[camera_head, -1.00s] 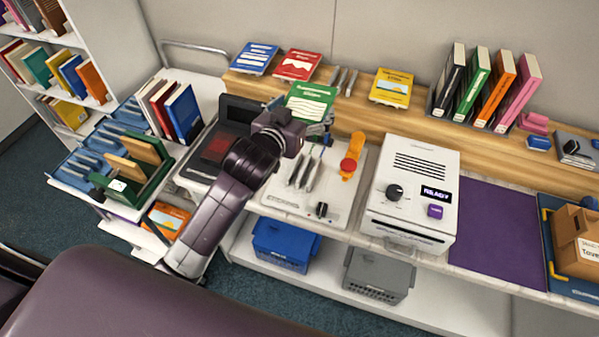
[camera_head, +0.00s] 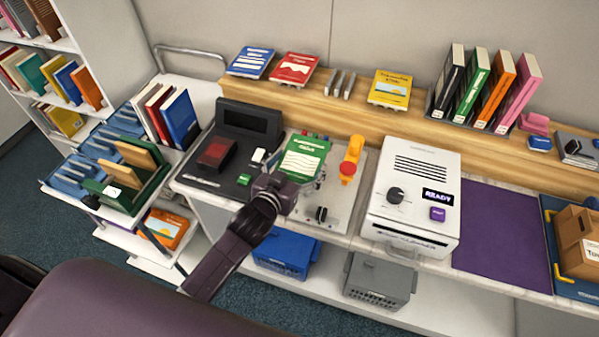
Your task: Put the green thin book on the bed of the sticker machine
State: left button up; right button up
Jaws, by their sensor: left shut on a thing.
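The green thin book (camera_head: 304,155) has a white label with lines on its cover. My left gripper (camera_head: 290,190) is shut on its near edge. The book is over the light-coloured board with an orange lever (camera_head: 351,160); I cannot tell whether it touches that board. The gripper and book hide much of the board. No readable label tells me which device is the sticker machine. A black device (camera_head: 232,150) with a raised panel and a red window is left of the book. My right gripper is not in view.
A white machine (camera_head: 415,185) reading READY stands to the right, beside a bare purple mat (camera_head: 500,238). Blue (camera_head: 256,60), red (camera_head: 295,67) and yellow (camera_head: 390,89) books lie on the wooden ledge. A trolley with several books and blue bins is at left.

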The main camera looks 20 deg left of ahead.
pick_arm(q)
notch_tip(320, 180, down, 4)
jog(key=shift+r, duration=0.1)
jog(key=shift+f, duration=0.3)
jog(key=shift+f, duration=0.1)
jog(key=o, duration=1.2)
jog(key=shift+f, duration=0.1)
